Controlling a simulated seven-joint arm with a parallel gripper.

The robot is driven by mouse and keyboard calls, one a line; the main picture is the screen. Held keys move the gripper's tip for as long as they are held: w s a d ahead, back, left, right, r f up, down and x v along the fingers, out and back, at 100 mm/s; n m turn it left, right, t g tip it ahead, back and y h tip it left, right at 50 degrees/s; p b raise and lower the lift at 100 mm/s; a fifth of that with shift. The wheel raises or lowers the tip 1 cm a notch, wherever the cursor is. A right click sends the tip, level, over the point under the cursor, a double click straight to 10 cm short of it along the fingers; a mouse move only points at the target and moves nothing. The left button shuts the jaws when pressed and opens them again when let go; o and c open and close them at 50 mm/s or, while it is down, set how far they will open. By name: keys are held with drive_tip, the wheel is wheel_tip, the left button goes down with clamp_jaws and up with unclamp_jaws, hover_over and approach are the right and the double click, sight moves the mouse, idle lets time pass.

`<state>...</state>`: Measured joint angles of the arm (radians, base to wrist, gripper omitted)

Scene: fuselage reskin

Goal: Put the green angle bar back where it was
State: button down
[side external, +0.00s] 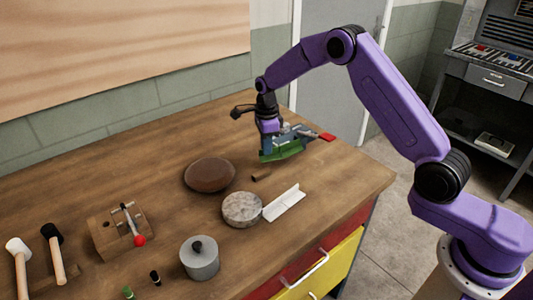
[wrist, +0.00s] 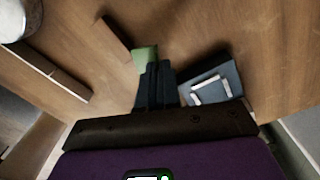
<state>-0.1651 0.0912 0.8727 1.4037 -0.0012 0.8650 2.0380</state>
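The green angle bar (side external: 284,155) is at the far right part of the bench, slightly tilted in the side view. My gripper (side external: 266,147) points down at its left part. In the wrist view, the two dark fingers (wrist: 155,82) are close together, with a green piece of the bar (wrist: 145,57) at their tips. The fingers appear shut on the bar; most of it is hidden there. A blue-grey fixture with a red handle (side external: 327,137) is right behind the bar. I cannot tell whether the bar touches it or the bench.
A white angle bar (side external: 284,204) lies in front, beside a mottled round block (side external: 242,209). A brown disc (side external: 209,175) and a small dark piece (side external: 262,174) lie nearby. A grey weight (side external: 199,258), a wooden clamp block (side external: 107,236) and mallets stand left. The bench's right edge is close.

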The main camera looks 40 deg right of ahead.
drive_tip(key=shift+f, duration=1.6)
drive_tip(key=shift+f, duration=0.1)
drive_tip(key=c, duration=1.3)
unclamp_jaws()
drive_tip(key=shift+c, duration=0.2)
wheel_tip(320, 180, up, 12)
drive_tip(key=s+a+r+n, duration=0.4)
drive_tip(key=s+a+n, duration=0.2)
drive_tip(key=s+n, duration=0.25)
drive_tip(key=s+r+n, duration=0.3)
drive_tip(key=s+n, duration=1.3)
drive_tip(key=s, duration=0.5)
drive_tip(key=s+d+f+n, duration=0.1)
drive_tip(key=s+d+n, duration=0.2)
drive_tip(key=s+n, duration=0.2)
drive_tip(key=s+d+f+n, duration=0.1)
drive_tip(key=s+d+n, duration=0.2)
drive_tip(key=s+n, duration=0.2)
drive_tip(key=s, duration=0.3)
drive_tip(key=shift+s+d, duration=0.15)
drive_tip(key=shift+s, duration=0.1)
